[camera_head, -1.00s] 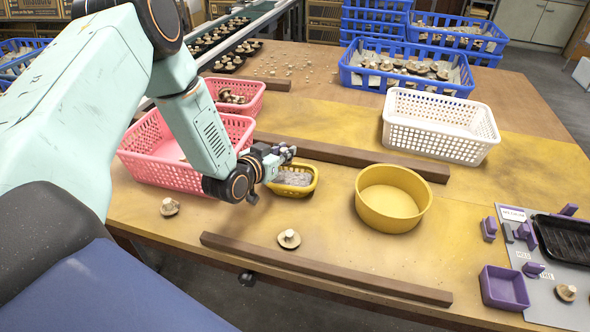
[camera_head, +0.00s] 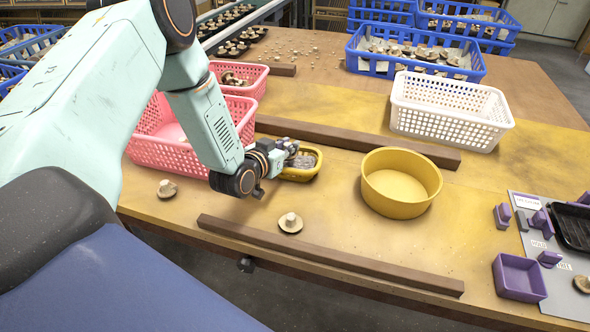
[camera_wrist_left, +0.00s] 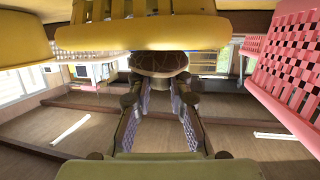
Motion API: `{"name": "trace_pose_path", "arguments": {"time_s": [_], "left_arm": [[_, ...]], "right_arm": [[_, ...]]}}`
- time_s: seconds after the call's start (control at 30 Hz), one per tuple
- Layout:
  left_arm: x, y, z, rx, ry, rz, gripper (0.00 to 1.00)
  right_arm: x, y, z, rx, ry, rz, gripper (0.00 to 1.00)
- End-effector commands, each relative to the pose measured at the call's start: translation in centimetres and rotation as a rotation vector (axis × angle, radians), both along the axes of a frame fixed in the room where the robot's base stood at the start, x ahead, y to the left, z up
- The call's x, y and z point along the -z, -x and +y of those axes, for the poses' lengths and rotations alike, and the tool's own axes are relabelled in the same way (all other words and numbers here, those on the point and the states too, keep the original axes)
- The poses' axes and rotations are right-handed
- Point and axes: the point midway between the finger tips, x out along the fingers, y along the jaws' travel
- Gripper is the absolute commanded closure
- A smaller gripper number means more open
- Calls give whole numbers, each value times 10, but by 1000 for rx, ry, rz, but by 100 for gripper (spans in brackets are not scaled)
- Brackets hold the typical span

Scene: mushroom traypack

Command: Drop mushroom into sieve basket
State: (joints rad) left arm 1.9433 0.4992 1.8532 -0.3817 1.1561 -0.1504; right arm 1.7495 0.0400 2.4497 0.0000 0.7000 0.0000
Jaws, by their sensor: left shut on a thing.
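My left gripper (camera_head: 292,158) is low over the left end of a small yellow slotted basket (camera_head: 314,168) with a grey lining. In the left wrist view, its fingers (camera_wrist_left: 160,90) are shut on a brown, round mushroom (camera_wrist_left: 158,62), beside the basket's yellow rim (camera_wrist_left: 140,36). In the head view the gripper hides the held mushroom, and I cannot tell whether it touches the basket. Two loose mushrooms lie on the table, one at left (camera_head: 167,188) and one nearer the middle (camera_head: 290,222). My right gripper is not in view.
A pink basket (camera_head: 170,154) stands left of the gripper. A round yellow bowl (camera_head: 400,205) and a white basket (camera_head: 450,125) stand right. Wooden strips lie behind (camera_head: 340,137) and in front (camera_head: 330,255). A purple box (camera_head: 519,278) is at front right. The table between bowl and front strip is clear.

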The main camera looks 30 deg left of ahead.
Motion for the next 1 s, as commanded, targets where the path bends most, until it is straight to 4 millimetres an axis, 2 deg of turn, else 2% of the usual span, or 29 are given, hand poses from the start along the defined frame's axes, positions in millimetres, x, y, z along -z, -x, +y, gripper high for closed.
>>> {"name": "trace_pose_path", "arguments": {"time_s": [0.3,0.33,0.63,1.0], "left_arm": [[3,-2,0,0,-1,-1,97],[3,-2,0,0,-1,-1,81],[3,-2,0,0,-1,-1,56],[2,2,1,-1,0,0,56]], "right_arm": [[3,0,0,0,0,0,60],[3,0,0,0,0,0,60],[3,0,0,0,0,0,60],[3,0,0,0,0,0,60]]}}
